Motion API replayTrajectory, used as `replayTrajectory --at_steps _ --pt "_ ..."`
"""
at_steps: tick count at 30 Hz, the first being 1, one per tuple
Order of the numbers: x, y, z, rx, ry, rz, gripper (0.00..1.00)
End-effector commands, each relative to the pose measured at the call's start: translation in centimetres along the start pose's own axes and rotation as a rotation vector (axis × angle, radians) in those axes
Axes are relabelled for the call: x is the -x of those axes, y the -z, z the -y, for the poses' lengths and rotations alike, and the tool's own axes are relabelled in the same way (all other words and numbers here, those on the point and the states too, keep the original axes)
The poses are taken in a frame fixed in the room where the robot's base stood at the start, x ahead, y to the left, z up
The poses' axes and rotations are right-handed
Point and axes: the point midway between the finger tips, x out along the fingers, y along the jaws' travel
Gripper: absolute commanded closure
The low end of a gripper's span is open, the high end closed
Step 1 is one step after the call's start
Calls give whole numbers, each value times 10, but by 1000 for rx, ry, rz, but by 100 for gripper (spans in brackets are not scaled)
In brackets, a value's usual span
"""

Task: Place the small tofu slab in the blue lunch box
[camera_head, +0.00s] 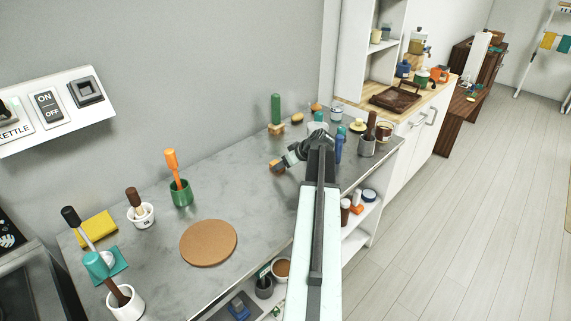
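My arm reaches across the grey counter, and my gripper (284,163) is at its far end, low over the counter near the wall. A small tan and dark-blue thing (276,166) is right at the fingertips. I cannot tell whether it is held or only touched, or what it is. I cannot make out a tofu slab for certain. No blue lunch box is clearly recognisable; a small blue thing (239,305) shows on the lower shelf at the bottom edge. My arm hides part of the counter.
A round cork mat (208,243) lies on the grey counter (250,205). A green pot (181,193), a white mortar (141,215) and a yellow cloth (96,229) stand left. Several pots and bottles crowd the right end, with a grey cup (367,145). Bare counter lies between mat and gripper.

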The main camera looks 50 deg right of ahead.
Motion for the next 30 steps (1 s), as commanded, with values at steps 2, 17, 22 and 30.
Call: replayTrajectory --at_steps 2,17,22,30 --pt "19 4 0 -2 -2 0 41" --pt "118 2 0 -3 -2 0 41" --pt "120 -1 -1 -2 -2 0 41" --pt "112 3 10 -1 13 12 41"
